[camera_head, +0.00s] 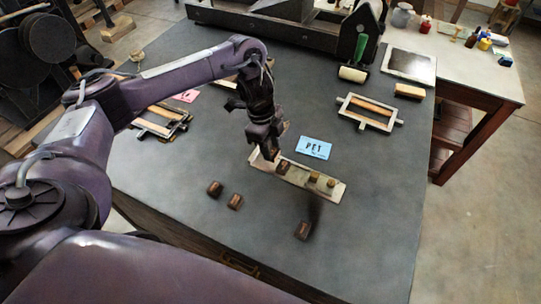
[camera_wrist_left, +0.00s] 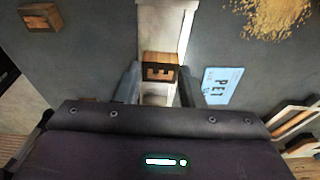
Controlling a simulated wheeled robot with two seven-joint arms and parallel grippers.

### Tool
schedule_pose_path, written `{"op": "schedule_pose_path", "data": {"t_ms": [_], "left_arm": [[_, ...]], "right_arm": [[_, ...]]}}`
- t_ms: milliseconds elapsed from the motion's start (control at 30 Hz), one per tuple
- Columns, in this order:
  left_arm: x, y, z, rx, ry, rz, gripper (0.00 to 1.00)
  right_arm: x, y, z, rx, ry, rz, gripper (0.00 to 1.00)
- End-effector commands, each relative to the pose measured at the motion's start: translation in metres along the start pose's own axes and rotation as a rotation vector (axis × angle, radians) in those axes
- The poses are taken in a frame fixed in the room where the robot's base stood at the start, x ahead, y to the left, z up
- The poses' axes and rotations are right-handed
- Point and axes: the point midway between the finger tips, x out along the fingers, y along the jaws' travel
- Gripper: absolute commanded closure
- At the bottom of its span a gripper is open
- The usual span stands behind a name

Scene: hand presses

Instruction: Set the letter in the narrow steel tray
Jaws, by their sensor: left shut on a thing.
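My left gripper (camera_head: 277,155) is shut on a brown letter block (camera_head: 284,168). In the left wrist view the block (camera_wrist_left: 160,67) shows a dark E between the two fingers. The narrow steel tray (camera_head: 298,177) lies on the dark table, and the held block is over its left part. I cannot tell whether the block touches the tray floor. Loose brown blocks lie in front of the tray: two at left (camera_head: 215,188) and one at right (camera_head: 303,230). My right gripper is not in view.
A blue card (camera_head: 314,147) reading PET lies behind the tray. A frame with wooden bars (camera_head: 369,112), a roller (camera_head: 353,74) and a dark slab (camera_head: 409,65) sit farther right. Another frame (camera_head: 160,121) lies at left under my arm. The table's right front is clear.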

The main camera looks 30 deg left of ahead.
Motion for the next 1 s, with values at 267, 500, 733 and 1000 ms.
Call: {"op": "schedule_pose_path", "data": {"t_ms": [267,500,733,1000], "left_arm": [[0.037,0.001,0.007,-0.002,0.001,0.003,0.85],[0.037,0.000,0.008,0.000,0.000,0.000,0.85],[0.041,0.000,0.008,0.000,0.000,0.001,0.61],[0.040,0.000,0.008,0.000,0.000,0.001,0.43]], "right_arm": [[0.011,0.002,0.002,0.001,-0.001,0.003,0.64],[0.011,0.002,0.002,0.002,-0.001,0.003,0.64],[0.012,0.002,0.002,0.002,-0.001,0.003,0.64],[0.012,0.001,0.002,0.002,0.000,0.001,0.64]]}}
